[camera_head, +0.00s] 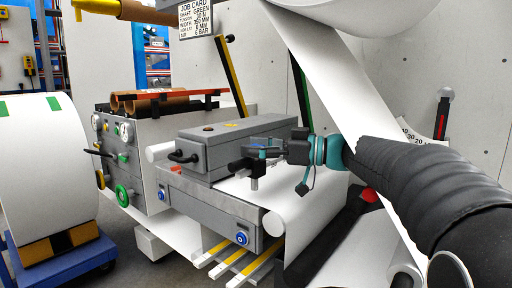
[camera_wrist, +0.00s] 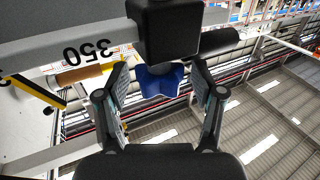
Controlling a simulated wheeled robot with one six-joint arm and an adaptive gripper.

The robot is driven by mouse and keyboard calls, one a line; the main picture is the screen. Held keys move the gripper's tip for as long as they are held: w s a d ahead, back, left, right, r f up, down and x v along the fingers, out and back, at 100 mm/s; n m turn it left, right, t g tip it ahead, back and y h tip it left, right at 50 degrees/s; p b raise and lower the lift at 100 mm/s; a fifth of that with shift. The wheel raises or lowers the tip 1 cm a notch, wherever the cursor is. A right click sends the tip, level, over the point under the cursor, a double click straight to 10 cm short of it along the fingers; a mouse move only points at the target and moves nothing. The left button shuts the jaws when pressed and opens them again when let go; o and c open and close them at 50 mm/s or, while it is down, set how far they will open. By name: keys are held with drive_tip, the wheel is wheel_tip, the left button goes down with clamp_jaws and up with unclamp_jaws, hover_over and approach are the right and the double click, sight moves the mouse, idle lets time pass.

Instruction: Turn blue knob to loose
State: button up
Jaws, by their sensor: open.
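The blue knob (camera_wrist: 159,84) is a lobed handle under a black block (camera_wrist: 166,28) in the wrist view. The block sits on a grey bar marked 350 (camera_wrist: 80,50). My gripper (camera_wrist: 159,72) is open, with one finger on each side of the knob and a visible gap on both sides. In the head view my gripper (camera_head: 252,165) is beside the grey box on the machine. Any mark for loose or tight is not readable.
The grey machine (camera_head: 205,200) has two round blue knobs, at its front (camera_head: 241,238) and left (camera_head: 161,195). A green handwheel (camera_head: 123,195) and gauges are on its left end. A white web (camera_head: 335,85) slants down near my arm. A large roll (camera_head: 40,170) stands left.

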drive_tip(key=c, duration=1.2)
drive_tip(key=shift+o, duration=0.2)
drive_tip(key=shift+w+f+n+g+b, duration=0.15)
drive_tip(key=shift+n+g+b, duration=0.45)
drive_tip(key=shift+g, duration=0.5)
drive_tip(key=shift+r+n+g+p, duration=0.2)
drive_tip(key=shift+n+g+p, duration=0.25)
drive_tip(key=shift+n+g, duration=1.75)
drive_tip(key=shift+m+g, duration=0.4)
drive_tip(key=o, duration=1.2)
drive_tip(key=shift+c, duration=0.2)
drive_tip(key=shift+d, duration=0.1)
drive_tip(key=w+d, duration=0.1)
drive_tip(key=d, duration=0.6)
